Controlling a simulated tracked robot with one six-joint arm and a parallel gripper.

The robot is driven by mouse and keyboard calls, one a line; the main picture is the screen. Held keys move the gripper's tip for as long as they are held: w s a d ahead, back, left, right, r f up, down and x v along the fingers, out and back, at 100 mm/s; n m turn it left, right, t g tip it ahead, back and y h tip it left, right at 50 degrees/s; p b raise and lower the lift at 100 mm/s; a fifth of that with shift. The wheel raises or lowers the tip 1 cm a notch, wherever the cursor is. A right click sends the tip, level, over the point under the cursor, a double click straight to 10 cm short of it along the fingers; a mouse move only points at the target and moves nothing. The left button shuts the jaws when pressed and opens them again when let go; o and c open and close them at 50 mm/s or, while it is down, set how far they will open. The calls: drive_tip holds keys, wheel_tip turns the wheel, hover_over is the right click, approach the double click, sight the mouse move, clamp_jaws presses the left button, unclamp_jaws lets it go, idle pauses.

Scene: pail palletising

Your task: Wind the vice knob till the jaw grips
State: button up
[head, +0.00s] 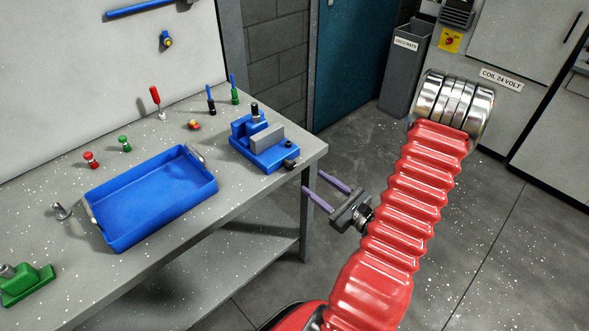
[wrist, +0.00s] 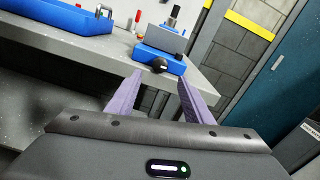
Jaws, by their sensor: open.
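The blue vice (head: 262,143) stands on the grey bench near its right end, with a grey block (head: 267,138) at its jaws. Its black knob (head: 291,163) is at the front right, facing my gripper. My gripper (head: 327,183) is open and empty, off the bench's right edge, with its two purple fingers pointing toward the vice and apart from it. In the wrist view the vice (wrist: 160,58) and its knob (wrist: 159,66) appear ahead, between and beyond the fingertips (wrist: 160,78). I cannot tell whether the jaw touches the block.
A blue tray (head: 110,238) lies on the bench (head: 232,201) left of the vice. Several small red, green and blue-handled items stand behind it. A green device (head: 26,284) is at the lower left. Open floor (head: 505,230) lies to the right.

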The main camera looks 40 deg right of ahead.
sight(293, 167)
drive_tip(key=shift+w+a, duration=0.15)
drive_tip(key=shift+w, duration=4.75)
drive_tip(key=shift+c, duration=0.4)
drive_tip(key=c, duration=1)
drive_tip(key=shift+m, duration=0.3)
drive_tip(key=shift+m, duration=2.1)
drive_tip(key=o, duration=1.1)
